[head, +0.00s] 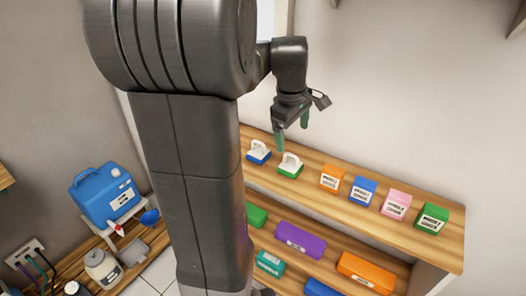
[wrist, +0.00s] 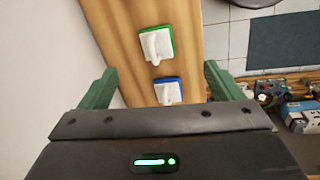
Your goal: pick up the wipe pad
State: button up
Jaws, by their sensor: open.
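Two pads with white upright grips stand on the upper wooden shelf, one with a blue base (head: 259,152) and one with a green base (head: 290,167). I take these for wipe pads; the task does not say which one. In the wrist view the green-based pad (wrist: 156,43) lies farther up the picture and the blue-based pad (wrist: 168,92) lies nearer, between the finger lines. My gripper (head: 292,128) has green fingers spread wide and empty, above the shelf near the pads. Both pads are apart from the fingers.
Orange (head: 332,178), blue (head: 362,191), pink (head: 396,204) and green (head: 431,218) boxes stand along the upper shelf to the right. A lower shelf holds more boxes, including a purple one (head: 301,240). A wall (head: 400,90) rises behind the shelf.

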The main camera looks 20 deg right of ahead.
send_over(295, 166)
jog(key=a, duration=0.1)
jog(key=f, duration=0.8)
jog(key=shift+s+a+f+p, duration=0.15)
jog(key=shift+s+p, duration=0.2)
jog(key=shift+s, duration=0.05)
jog(key=shift+w+d+f+p, duration=0.1)
jog(key=shift+d+f+p, duration=0.1)
jog(key=shift+f, duration=0.65)
jog(key=shift+w+d+f+p, duration=0.15)
jog(key=shift+f+p, duration=0.1)
jog(key=shift+f, duration=0.65)
jog(key=shift+s+d+f+p, duration=0.1)
jog(key=shift+d+f+p, duration=0.1)
jog(key=shift+f, duration=0.65)
jog(key=shift+w, duration=0.1)
jog(key=c, duration=1.1)
